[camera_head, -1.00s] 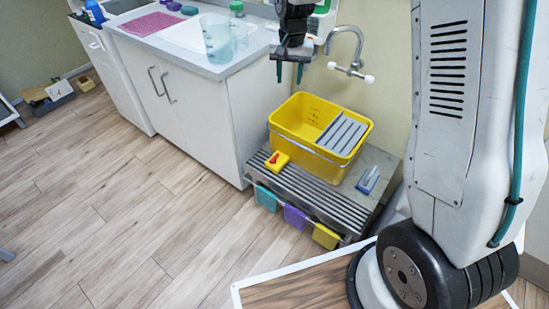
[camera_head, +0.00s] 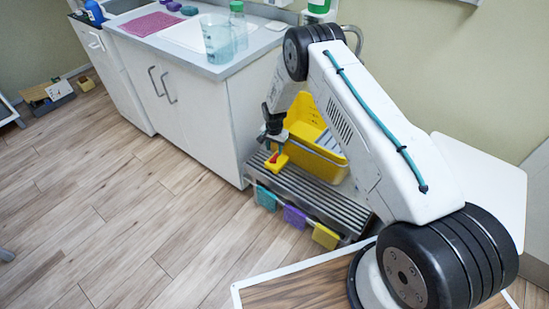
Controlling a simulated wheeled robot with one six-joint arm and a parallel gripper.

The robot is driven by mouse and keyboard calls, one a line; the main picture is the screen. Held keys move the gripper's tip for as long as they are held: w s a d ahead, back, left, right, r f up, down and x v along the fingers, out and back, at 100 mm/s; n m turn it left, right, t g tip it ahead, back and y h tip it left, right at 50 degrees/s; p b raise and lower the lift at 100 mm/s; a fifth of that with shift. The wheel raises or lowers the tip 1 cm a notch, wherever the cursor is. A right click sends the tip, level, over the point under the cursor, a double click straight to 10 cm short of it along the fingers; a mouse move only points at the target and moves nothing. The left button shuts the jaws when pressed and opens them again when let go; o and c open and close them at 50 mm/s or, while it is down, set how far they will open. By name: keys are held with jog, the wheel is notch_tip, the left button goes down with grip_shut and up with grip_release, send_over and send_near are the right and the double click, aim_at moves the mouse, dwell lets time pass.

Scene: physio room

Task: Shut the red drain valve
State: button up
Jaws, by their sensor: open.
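The red drain valve (camera_head: 274,156) is a small red piece on a yellow block at the front left of the yellow bucket (camera_head: 304,121), which stands on a slatted metal stand. My gripper (camera_head: 271,145) is open and points down right at the valve, its fingertips just above or beside the red piece. I cannot tell whether they touch it. My arm hides the right part of the bucket and most of the wall tap behind it.
The slatted stand (camera_head: 318,195) has blue, purple and yellow cloths hanging along its front. A white cabinet (camera_head: 205,120) with a sink and a clear jug (camera_head: 217,40) stands close on the left. The wooden floor in front is clear.

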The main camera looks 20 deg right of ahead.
aim_at(274, 157)
notch_tip(274, 157, down, 7)
jog(key=shift+r, duration=0.2)
